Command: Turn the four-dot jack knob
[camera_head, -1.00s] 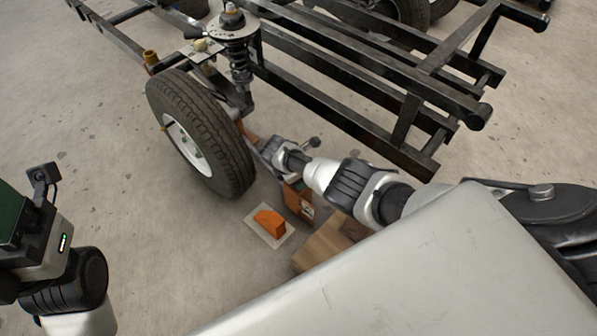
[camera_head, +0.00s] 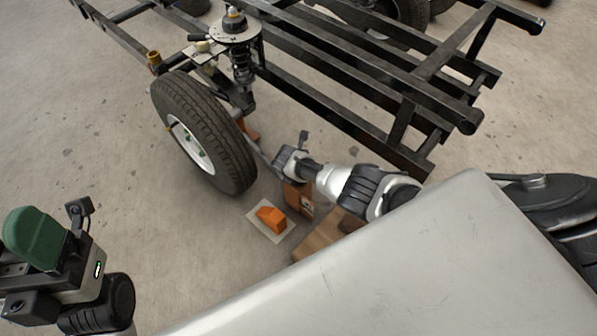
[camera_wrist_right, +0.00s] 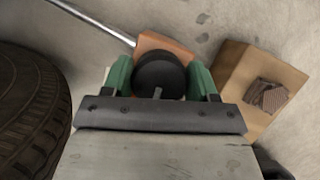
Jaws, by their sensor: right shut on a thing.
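In the right wrist view, a round black knob (camera_wrist_right: 158,76) sits on an orange jack body (camera_wrist_right: 176,50). The green fingers of my right gripper (camera_wrist_right: 160,82) stand on either side of the knob and are shut on it. No dots can be made out on it. In the head view, my right gripper (camera_head: 288,162) is low beside the wheel, and the knob is hidden there. My left gripper (camera_head: 38,238) is at the left edge, away from the vehicle, with a green pad showing; its opening cannot be made out.
A tyre (camera_head: 205,130) stands close left of my right gripper, and it also shows in the right wrist view (camera_wrist_right: 30,115). The black frame (camera_head: 350,90) and a spring strut (camera_head: 240,62) are above. An orange wedge (camera_head: 270,217) lies on a pale mat. A brown box (camera_wrist_right: 262,85) stands nearby.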

